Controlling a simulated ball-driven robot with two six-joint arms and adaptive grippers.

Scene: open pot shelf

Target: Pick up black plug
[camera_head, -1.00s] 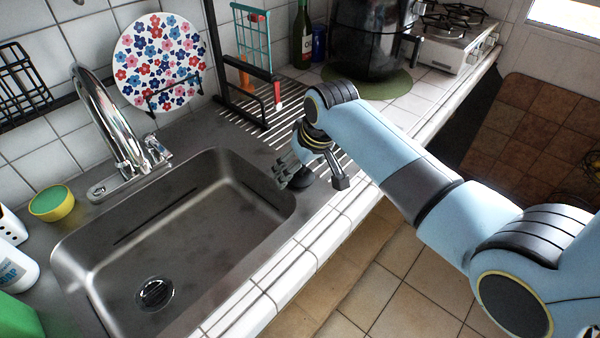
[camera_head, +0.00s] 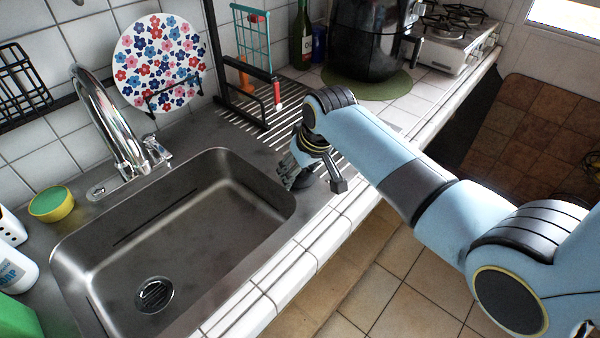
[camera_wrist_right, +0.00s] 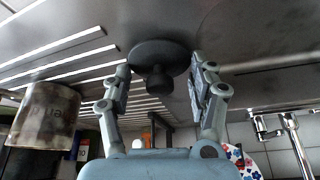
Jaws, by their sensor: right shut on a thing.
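The black plug (camera_wrist_right: 158,57), a round dark disc with a knob, sits between the two fingers of my right gripper (camera_wrist_right: 160,80) in the right wrist view. The fingers are shut on it, one on each side of the disc. In the head view my right gripper (camera_head: 288,170) is low over the counter at the right end of the sink. The plug cannot be made out clearly there, as the fingers and wrist cover it. My left gripper is not in view.
The steel sink (camera_head: 215,162) with its drain (camera_head: 154,294) lies left of the gripper. A tall faucet (camera_head: 105,125) stands behind it. The ribbed drainboard (camera_head: 262,135), a black rack and an air fryer (camera_head: 368,40) are behind. The tiled front edge (camera_head: 300,262) is clear.

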